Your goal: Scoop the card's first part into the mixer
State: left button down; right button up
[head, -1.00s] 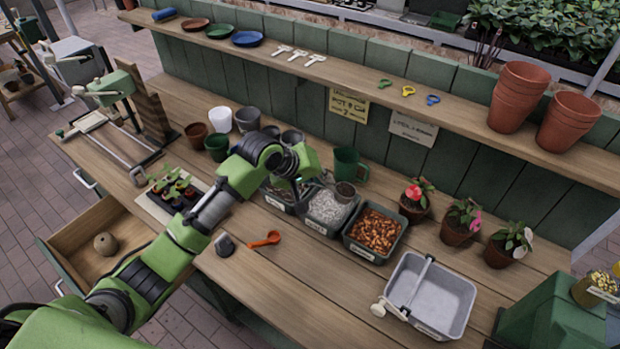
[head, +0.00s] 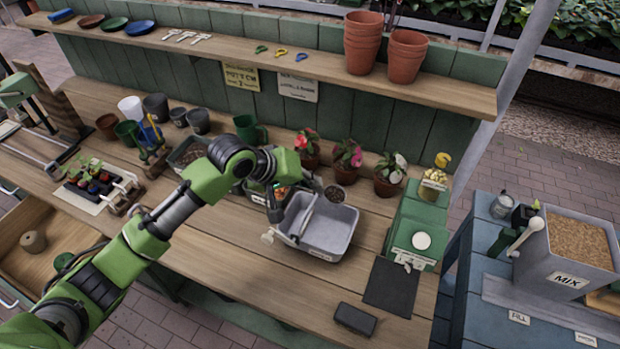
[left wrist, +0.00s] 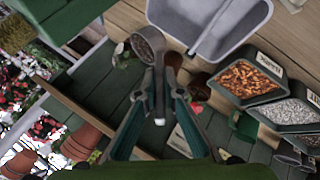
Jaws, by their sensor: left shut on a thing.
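My left gripper (head: 276,203) is shut on the handle of a scoop (head: 335,193). In the left wrist view the gripper (left wrist: 160,88) grips the handle, and the scoop's round bowl (left wrist: 148,42) holds dark grey, speckled grains. The mixer, a grey tub (head: 346,238) with a crossbar and side crank, stands on the bench. In the head view the bowl appears by the tub's far rim; its height is unclear. The tub also shows in the left wrist view (left wrist: 185,20). A pale card (head: 298,87) hangs on the back boards, its text unreadable. My right gripper is out of view.
Bark (left wrist: 248,78) and pale gravel (left wrist: 292,112) bins stand beside the tub. Potted flowers (head: 346,160) stand behind it. A green box (head: 420,215), dark mat (head: 391,287) and dark block (head: 355,318) lie to its right. A MIX box (head: 565,285) stands on the blue table.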

pick_arm(q)
jog(key=s+f+m+t+h+b, duration=0.1)
jog(key=f+m+t+b, duration=0.1)
jog(key=b, duration=0.6)
jog(key=s+f+m+t+h+b, duration=0.1)
jog(key=s+m+t+h+b, duration=0.1)
jog(key=b, duration=0.6)
jog(key=s+f+m+t+h+b, duration=0.1)
jog(key=f+m+t+b, duration=0.1)
jog(key=b, duration=0.6)
jog(key=shift+s+a+f+m+t, duration=0.15)
jog(key=shift+a+f+m+t, duration=0.2)
jog(key=shift+m+t, duration=0.45)
jog(key=shift+h, duration=0.3)
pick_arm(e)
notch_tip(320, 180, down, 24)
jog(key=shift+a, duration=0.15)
pick_arm(q)
jog(key=shift+r, duration=0.1)
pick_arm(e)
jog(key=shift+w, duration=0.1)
pick_arm(q)
jog(key=shift+s+d, duration=0.1)
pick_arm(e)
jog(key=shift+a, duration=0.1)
